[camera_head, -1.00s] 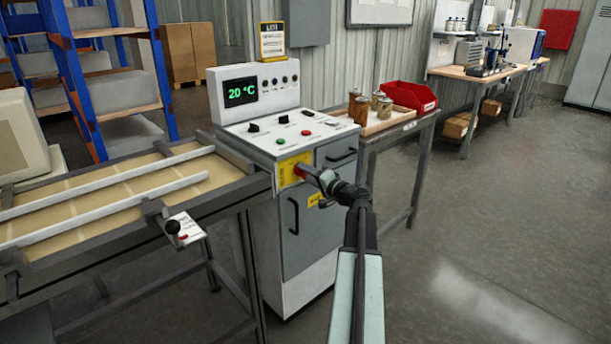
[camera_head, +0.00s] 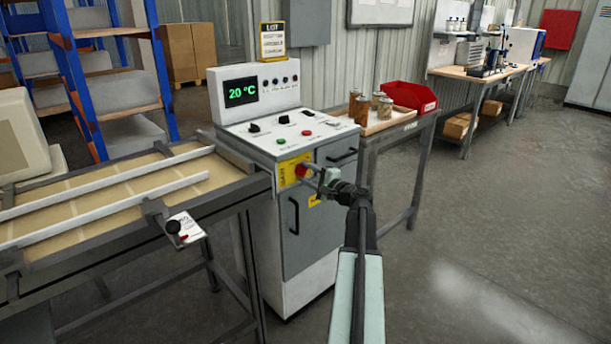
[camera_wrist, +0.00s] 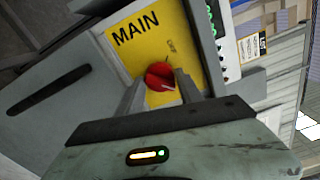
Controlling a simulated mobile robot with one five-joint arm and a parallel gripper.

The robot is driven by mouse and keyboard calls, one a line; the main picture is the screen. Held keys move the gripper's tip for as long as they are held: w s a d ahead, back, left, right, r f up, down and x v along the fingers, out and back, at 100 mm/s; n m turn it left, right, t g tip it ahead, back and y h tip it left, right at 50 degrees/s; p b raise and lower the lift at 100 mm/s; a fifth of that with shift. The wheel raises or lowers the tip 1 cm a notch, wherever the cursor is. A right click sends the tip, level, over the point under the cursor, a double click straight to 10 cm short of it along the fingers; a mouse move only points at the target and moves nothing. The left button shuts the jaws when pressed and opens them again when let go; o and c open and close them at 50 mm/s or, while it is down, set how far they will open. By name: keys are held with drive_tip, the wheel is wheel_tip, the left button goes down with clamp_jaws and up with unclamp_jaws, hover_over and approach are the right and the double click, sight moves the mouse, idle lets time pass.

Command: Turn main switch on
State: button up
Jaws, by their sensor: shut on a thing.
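The main switch is a red rotary knob (camera_head: 302,170) on a yellow plate (camera_head: 285,172) on the front of the white control cabinet (camera_head: 290,258). In the wrist view the red knob (camera_wrist: 160,76) sits between my two fingers, below the word MAIN on the yellow plate (camera_wrist: 143,35). My gripper (camera_wrist: 160,88) is shut on the knob and looks rolled relative to the plate lettering. In the head view my gripper (camera_head: 312,173) reaches the knob from the right. The cabinet display (camera_head: 241,92) reads 20 °C in green.
A side table with jars (camera_head: 378,102) and a red bin (camera_head: 410,96) stands behind right. Open floor (camera_head: 480,230) lies to the right.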

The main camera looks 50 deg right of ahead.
idle(0.4)
drive_tip(key=o, duration=1.4)
drive_tip(key=s, duration=0.7)
drive_tip(key=shift+s+a, duration=0.3)
drive_tip(key=shift+s, duration=0.1)
